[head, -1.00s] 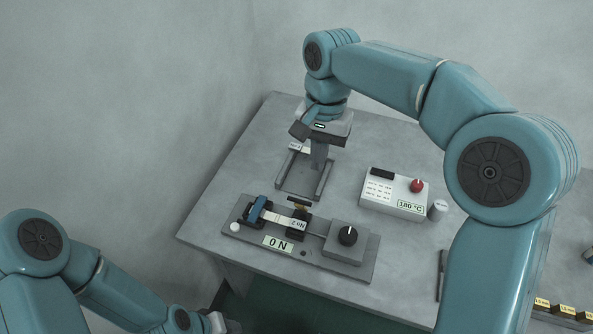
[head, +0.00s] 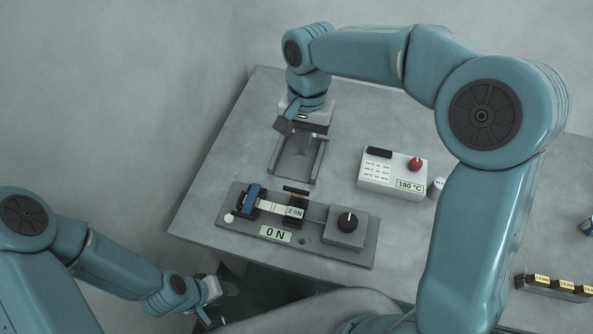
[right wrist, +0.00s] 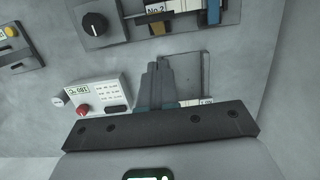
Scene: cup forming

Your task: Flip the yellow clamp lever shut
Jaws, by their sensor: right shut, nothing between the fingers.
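The yellow clamp lever (head: 296,192) shows as a small yellow and black bar at the back of the right black clamp on the tester plate (head: 345,255). It seems raised, but its angle is hard to tell. The strip marked No 2 (head: 294,212) lies across both clamps; it also shows in the right wrist view (right wrist: 160,8). A blue bar (head: 252,198) lies over the left clamp. My right gripper (head: 304,146) is shut and empty over the U-shaped frame, behind the lever and apart from it. My left gripper (head: 226,287) is low by the table's front left; its fingers are unclear.
The plate carries a grey box with a black knob (head: 347,222), a 0 N display (head: 276,234) and a white button (head: 229,218). The U-shaped frame (head: 318,160) stands behind. A 180 °C controller (head: 393,176) with a red knob is at right. Bare table lies between.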

